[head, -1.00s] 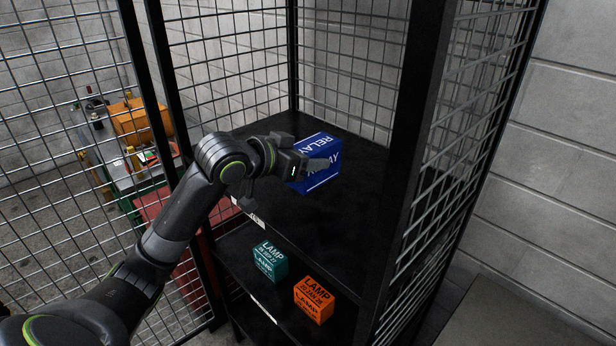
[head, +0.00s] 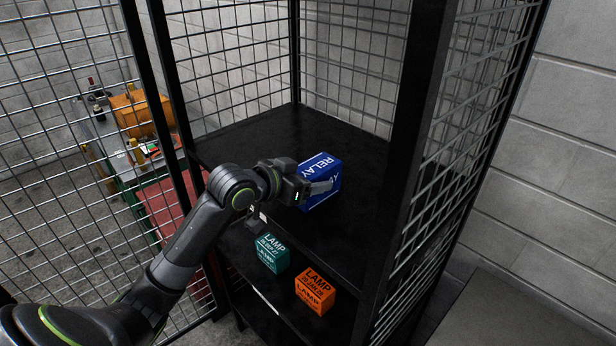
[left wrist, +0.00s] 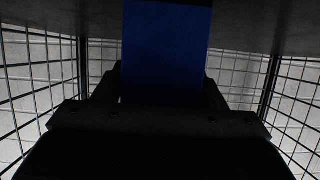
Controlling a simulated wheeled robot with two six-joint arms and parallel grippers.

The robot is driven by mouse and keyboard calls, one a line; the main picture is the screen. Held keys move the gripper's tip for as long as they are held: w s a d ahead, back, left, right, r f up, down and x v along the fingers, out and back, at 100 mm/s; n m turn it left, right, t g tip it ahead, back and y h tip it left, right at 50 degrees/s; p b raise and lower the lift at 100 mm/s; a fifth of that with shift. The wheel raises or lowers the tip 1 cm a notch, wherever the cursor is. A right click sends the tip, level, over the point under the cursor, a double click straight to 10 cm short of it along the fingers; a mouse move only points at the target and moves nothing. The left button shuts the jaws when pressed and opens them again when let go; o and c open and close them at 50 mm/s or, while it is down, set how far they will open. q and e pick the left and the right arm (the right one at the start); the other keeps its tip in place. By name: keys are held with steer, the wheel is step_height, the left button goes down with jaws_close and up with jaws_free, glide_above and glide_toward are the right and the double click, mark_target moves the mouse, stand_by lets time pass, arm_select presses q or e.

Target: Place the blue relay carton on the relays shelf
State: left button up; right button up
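The blue relay carton (head: 322,168), with white lettering, is over the upper black shelf (head: 245,140) of the mesh-sided rack. My left gripper (head: 318,188) is shut on the carton, with a finger across its near face. In the left wrist view the carton (left wrist: 166,50) fills the space between the two dark fingers. I cannot tell whether its underside touches the shelf. The upper shelf's front label is mostly hidden behind my arm, so I cannot read it. My right gripper is not in view.
Black rack posts and mesh panels bound both sides. The upper shelf is bare around the blue carton. A cluttered bench (head: 120,155) stands beyond the left mesh.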

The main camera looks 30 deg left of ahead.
arm_select(q)
steer(key=shift+o, duration=1)
steer(key=shift+r, duration=0.25)
steer(key=shift+s+a+r, duration=0.1)
steer(key=shift+s+a, duration=0.15)
steer(key=shift+s, duration=0.35)
steer(key=b+v, duration=0.1)
steer(key=v, duration=0.5)
steer(key=shift+s+a, duration=0.1)
steer(key=shift+v, duration=2.2)
